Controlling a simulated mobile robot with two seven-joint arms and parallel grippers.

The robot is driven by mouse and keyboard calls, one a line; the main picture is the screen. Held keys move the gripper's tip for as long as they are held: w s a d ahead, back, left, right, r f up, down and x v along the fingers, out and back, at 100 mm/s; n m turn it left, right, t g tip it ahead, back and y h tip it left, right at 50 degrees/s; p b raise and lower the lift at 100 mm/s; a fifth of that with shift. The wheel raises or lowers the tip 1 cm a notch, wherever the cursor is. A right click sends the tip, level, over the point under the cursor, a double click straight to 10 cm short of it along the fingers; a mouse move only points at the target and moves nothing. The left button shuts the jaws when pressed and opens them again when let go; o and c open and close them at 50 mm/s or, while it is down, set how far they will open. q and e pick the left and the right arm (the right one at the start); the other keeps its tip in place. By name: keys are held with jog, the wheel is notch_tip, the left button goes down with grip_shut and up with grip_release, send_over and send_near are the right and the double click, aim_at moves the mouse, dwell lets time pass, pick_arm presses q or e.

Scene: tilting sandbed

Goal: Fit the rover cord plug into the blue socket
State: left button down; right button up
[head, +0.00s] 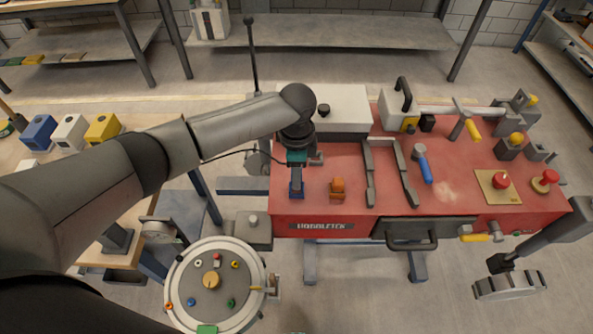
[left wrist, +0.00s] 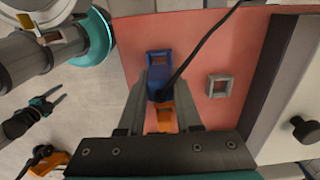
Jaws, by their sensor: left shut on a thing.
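My left gripper (head: 297,181) points down over the left end of the red bench top. In the left wrist view its two fingers (left wrist: 163,103) are shut on the dark blue cord plug (left wrist: 158,92). A black cord (left wrist: 200,52) runs up and right from the plug. The blue socket (left wrist: 158,58), a blue frame, sits just beyond the plug in that view. The plug overlaps its near edge; I cannot tell whether it is inside or above.
An orange block (head: 337,188) stands right of my left gripper and a grey square frame (left wrist: 220,85) is near it. A two-armed grey bracket (head: 369,175), a blue-handled hammer (head: 425,168) and a white box (head: 345,105) are also on the red bench (head: 450,200).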

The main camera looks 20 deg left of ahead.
pick_arm(q)
jog(key=shift+p, duration=0.35)
dwell(0.4)
jog(key=shift+f+b, duration=0.5)
jog(key=shift+f, duration=0.8)
dwell(0.7)
jog(key=shift+c, duration=0.2)
grip_release()
dwell(0.3)
jog(key=shift+r, duration=0.1)
notch_tip(320, 180, up, 8)
jog(key=p, duration=0.8)
jog(key=shift+p, duration=0.4)
